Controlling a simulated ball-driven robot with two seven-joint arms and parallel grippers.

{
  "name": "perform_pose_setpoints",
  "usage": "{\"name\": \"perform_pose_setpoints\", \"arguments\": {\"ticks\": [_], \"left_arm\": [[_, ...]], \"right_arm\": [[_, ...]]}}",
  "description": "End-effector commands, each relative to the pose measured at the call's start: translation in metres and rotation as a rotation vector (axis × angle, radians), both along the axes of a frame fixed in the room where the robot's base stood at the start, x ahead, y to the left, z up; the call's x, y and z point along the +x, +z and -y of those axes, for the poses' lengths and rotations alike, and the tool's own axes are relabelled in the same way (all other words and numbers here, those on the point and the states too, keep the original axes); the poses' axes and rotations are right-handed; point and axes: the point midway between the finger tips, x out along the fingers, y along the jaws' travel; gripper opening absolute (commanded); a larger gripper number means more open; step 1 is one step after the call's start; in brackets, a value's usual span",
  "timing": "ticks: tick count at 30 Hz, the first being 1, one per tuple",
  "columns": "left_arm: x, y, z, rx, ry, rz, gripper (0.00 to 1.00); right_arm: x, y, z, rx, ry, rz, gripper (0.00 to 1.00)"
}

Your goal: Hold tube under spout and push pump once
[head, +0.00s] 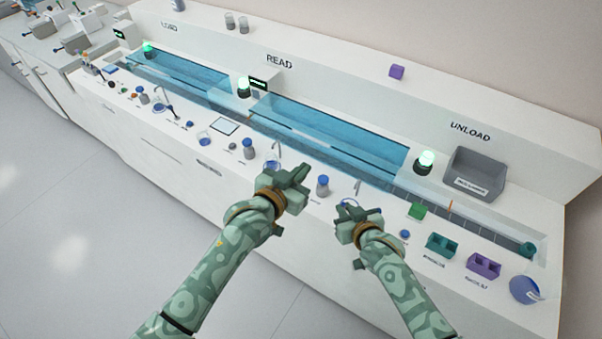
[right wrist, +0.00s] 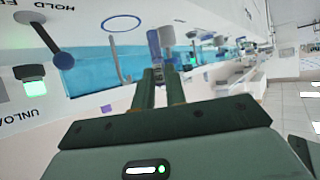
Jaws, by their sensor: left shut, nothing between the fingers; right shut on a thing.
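My right gripper (head: 358,222) is low over the bench front, beside a thin curved spout (head: 357,187). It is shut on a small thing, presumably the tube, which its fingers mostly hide. The spout also shows there as a thin grey post (right wrist: 115,62). My left gripper (head: 292,178) is shut and empty, left of a blue-capped bottle (head: 322,186). I cannot tell which part is the pump.
A blue ring (head: 347,202) marks the bench at the right gripper. A green block (head: 417,211), green holder (head: 442,244) and purple holder (head: 484,265) lie to the right. A blue transparent cover (head: 330,130) runs behind. A grey bin (head: 475,174) stands at the back right.

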Motion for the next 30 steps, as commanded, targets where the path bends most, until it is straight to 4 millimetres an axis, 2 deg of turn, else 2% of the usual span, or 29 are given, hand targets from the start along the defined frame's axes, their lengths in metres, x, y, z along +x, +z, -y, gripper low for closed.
{"name": "perform_pose_setpoints", "arguments": {"ticks": [1,14,30], "left_arm": [[0.000,0.010,0.000,0.001,0.000,0.003,0.00],[0.000,0.049,0.000,0.000,0.000,0.013,0.00],[0.000,0.048,0.000,0.000,0.000,0.013,0.00]], "right_arm": [[-0.002,0.008,-0.001,0.001,0.000,0.001,0.00],[-0.017,0.034,-0.012,0.003,-0.001,-0.001,0.00],[-0.018,0.032,-0.012,0.001,0.000,-0.001,0.00]]}}
